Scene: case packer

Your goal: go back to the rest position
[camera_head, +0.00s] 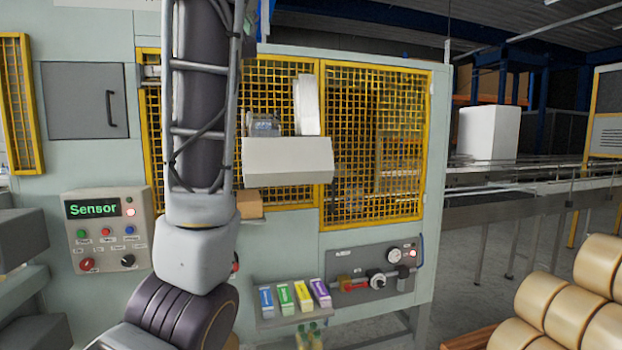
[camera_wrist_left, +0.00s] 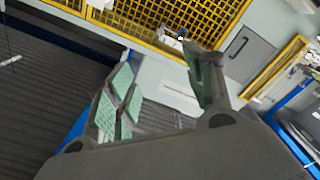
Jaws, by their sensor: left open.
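My left gripper (camera_wrist_left: 158,66) shows in the left wrist view with its green-padded fingers wide apart and nothing between them. Beyond the fingers are the machine's yellow mesh guard (camera_wrist_left: 190,22), pale wall and grey door (camera_wrist_left: 240,48), all clear of the fingertips. In the head view one of my arms rises in front of the case packer (camera_head: 385,240) and runs out of the top of the picture, so its gripper is not seen there. The right gripper shows in neither view.
The control box (camera_head: 107,230) with a green "Sensor" display is left of my arm. A small shelf (camera_head: 295,317) holds several coloured cartons. Tan rolls (camera_head: 575,308) are stacked at the lower right. A conveyor (camera_head: 520,190) carries a white box (camera_head: 488,133) behind.

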